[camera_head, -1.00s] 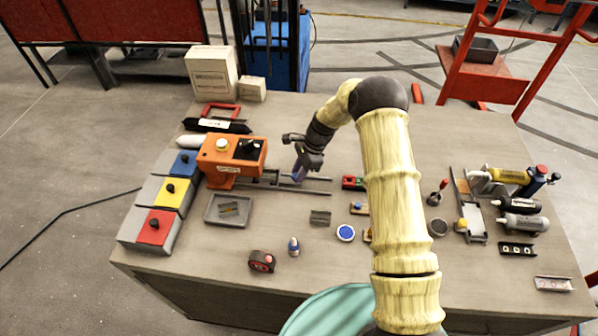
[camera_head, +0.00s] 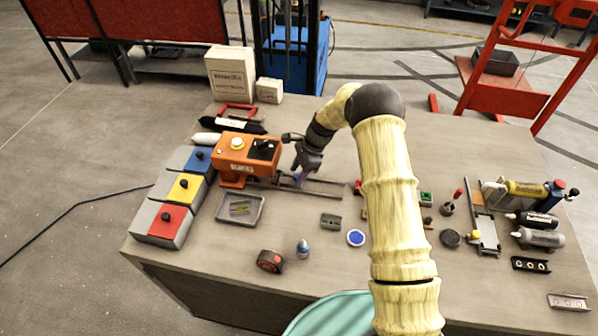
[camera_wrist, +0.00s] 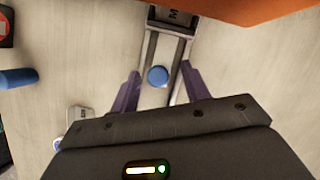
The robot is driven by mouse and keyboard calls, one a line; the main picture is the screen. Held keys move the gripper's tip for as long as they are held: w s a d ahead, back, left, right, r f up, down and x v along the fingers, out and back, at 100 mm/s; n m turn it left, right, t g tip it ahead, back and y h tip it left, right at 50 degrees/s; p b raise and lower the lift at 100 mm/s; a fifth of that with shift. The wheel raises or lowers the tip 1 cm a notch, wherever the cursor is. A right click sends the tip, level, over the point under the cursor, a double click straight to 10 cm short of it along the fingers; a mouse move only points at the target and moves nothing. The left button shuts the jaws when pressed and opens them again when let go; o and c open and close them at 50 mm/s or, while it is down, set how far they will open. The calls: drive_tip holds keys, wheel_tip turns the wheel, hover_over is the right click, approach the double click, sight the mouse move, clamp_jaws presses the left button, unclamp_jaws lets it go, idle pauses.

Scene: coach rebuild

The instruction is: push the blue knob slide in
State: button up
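The blue knob (camera_wrist: 157,76) stands on a grey slide between two rails (camera_wrist: 181,50) in the wrist view. The rails run up to the orange machine (camera_wrist: 245,8). In the head view the orange machine (camera_head: 232,145) sits at the left of the table, with its rails (camera_head: 325,192) reaching right. My gripper (camera_wrist: 160,69) is open, one purple finger on each side of the knob, with gaps showing. In the head view my gripper (camera_head: 298,181) is low over the rails, right of the machine; the knob cannot be made out there.
A grey tray (camera_head: 262,211) lies in front of the machine. Blue, yellow and red boxes (camera_head: 168,222) stand at its left. A tape measure (camera_head: 270,261) and small parts lie in front. In the wrist view a blue cylinder (camera_wrist: 18,78) and a pale block (camera_wrist: 78,113) lie left.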

drive_tip(key=shift+d, duration=0.15)
drive_tip(key=shift+w+d+r+b, duration=0.1)
drive_tip(key=shift+d+r+b, duration=0.15)
drive_tip(key=shift+r, duration=0.2)
drive_tip(key=b+v, duration=0.4)
drive_tip(key=v, duration=1.2)
drive_tip(key=shift+r, duration=0.25)
drive_tip(key=s+d+n+t+h, duration=0.1)
drive_tip(key=s+d+n, duration=0.2)
drive_tip(key=s, duration=0.6)
drive_tip(key=s+d+n+t+h, duration=0.1)
drive_tip(key=s+d+n+h, duration=0.1)
drive_tip(key=s+n, duration=0.5)
drive_tip(key=s+d+n+t+h, duration=0.1)
drive_tip(key=s+d+n, duration=0.3)
drive_tip(key=s, duration=0.9)
drive_tip(key=shift+d+n+t, duration=0.3)
drive_tip(key=shift+n+t, duration=0.1)
drive_tip(key=shift+n, duration=0.1)
drive_tip(key=shift+s, duration=0.1)
